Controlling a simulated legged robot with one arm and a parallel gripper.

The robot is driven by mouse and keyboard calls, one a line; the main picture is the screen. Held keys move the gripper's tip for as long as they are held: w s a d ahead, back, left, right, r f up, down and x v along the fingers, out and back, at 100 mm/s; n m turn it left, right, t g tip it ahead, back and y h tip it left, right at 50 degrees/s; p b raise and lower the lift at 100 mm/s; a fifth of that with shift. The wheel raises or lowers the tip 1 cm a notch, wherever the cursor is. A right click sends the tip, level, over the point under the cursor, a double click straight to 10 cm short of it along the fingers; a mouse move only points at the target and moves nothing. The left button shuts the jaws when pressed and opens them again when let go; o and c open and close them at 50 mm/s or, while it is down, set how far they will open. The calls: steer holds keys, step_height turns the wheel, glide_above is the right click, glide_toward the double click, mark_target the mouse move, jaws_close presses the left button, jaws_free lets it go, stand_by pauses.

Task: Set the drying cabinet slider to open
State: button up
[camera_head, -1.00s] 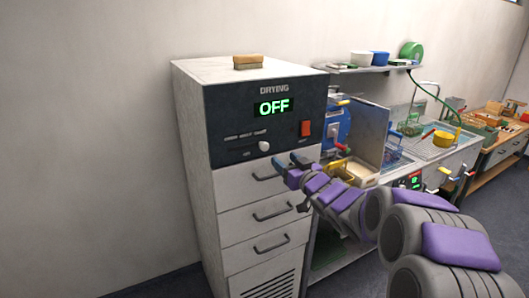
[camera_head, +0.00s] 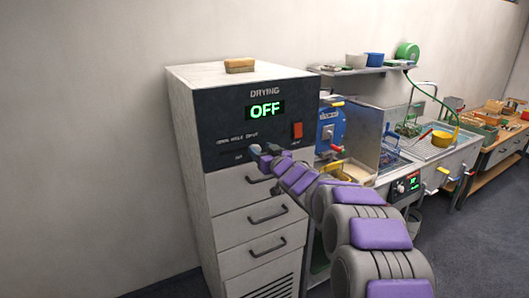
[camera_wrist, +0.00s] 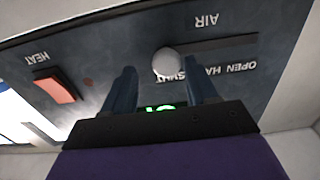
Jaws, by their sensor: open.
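The drying cabinet (camera_head: 238,190) stands left of centre in the head view, with a dark panel and a green OFF display. Its slider has a round pale knob (camera_wrist: 167,62) in the wrist view, where the panel appears upside down. The knob is at the SHUT end of a slot marked OPEN, HALF, SHUT and AIR; it also shows in the head view (camera_head: 255,149). My gripper (camera_head: 262,154) is open at the panel. In the wrist view its fingers (camera_wrist: 160,72) stand on either side of the knob, with gaps visible; contact cannot be told.
A red HEAT switch (camera_head: 297,131) is on the same panel, right of the slider. Drawers with dark handles (camera_head: 268,216) lie below. A brush (camera_head: 239,65) rests on the cabinet. A sink counter (camera_head: 440,150) stands to the right.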

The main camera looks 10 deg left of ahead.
steer(key=a, duration=0.2)
steer(key=shift+w+a+f, duration=0.1)
steer(key=shift+a+f, duration=0.2)
steer(key=shift+f, duration=0.05)
steer(key=shift+c, duration=0.3)
steer(key=shift+a, duration=0.15)
steer(key=shift+c, duration=0.9)
steer(key=shift+d+r, duration=0.15)
steer(key=shift+d, duration=1.1)
steer(key=c, duration=0.4)
steer(key=shift+d, duration=0.2)
steer(key=shift+c, duration=1)
steer(key=shift+s+a+r, duration=0.15)
steer(key=shift+s+a, duration=0.1)
steer(key=shift+a, duration=0.1)
jaws_close()
